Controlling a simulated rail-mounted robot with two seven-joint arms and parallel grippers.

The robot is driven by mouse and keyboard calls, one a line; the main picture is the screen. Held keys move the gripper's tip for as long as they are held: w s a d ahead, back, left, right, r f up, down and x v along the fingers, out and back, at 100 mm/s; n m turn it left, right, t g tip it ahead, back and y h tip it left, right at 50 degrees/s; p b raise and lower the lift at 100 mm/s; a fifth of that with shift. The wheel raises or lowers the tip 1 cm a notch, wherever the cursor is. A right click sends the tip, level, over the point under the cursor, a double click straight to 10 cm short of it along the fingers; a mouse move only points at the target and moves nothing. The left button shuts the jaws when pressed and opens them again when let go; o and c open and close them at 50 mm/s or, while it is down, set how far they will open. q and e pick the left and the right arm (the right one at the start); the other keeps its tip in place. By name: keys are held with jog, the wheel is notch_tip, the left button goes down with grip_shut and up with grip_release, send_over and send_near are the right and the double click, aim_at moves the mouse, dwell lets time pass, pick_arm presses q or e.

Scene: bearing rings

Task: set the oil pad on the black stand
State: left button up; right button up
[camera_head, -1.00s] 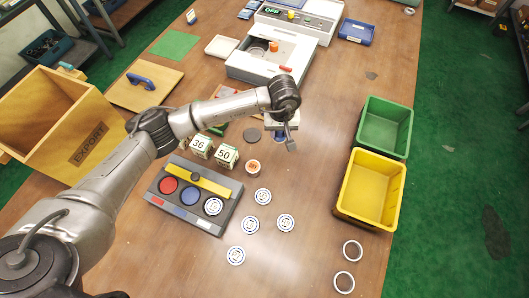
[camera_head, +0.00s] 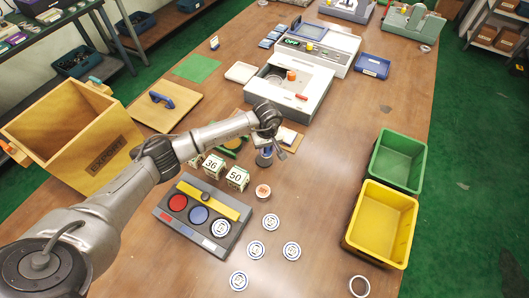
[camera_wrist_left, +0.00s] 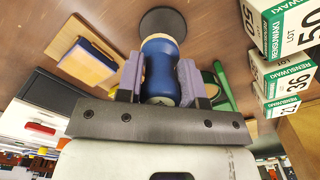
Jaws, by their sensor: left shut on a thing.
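My left gripper (camera_head: 266,148) is shut on a blue cylinder with a pale end, which I take to be the oil pad (camera_head: 264,159). In the left wrist view the oil pad (camera_wrist_left: 160,68) sits between the two grey finger pads of the left gripper (camera_wrist_left: 160,85). The black stand, a flat dark disc (camera_wrist_left: 163,20), shows just beyond the far end of the oil pad. I cannot tell whether they touch. In the head view the stand is mostly hidden under the oil pad and gripper. My right gripper is not in view.
A grey tray (camera_head: 205,218) and several white-blue rings (camera_head: 256,249) are nearer. Yellow (camera_head: 381,224) and green (camera_head: 398,160) bins stand right.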

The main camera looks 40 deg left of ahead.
aim_at(265, 153)
pick_arm(q)
jog(key=shift+a+f, duration=0.35)
jog(key=shift+a, duration=0.15)
jog(key=shift+f, duration=1.9)
jog(key=shift+f+b, duration=0.2)
jog(key=shift+b, duration=0.1)
jog(key=o, duration=1)
jog(key=shift+c, duration=0.2)
jog(key=shift+r, duration=0.1)
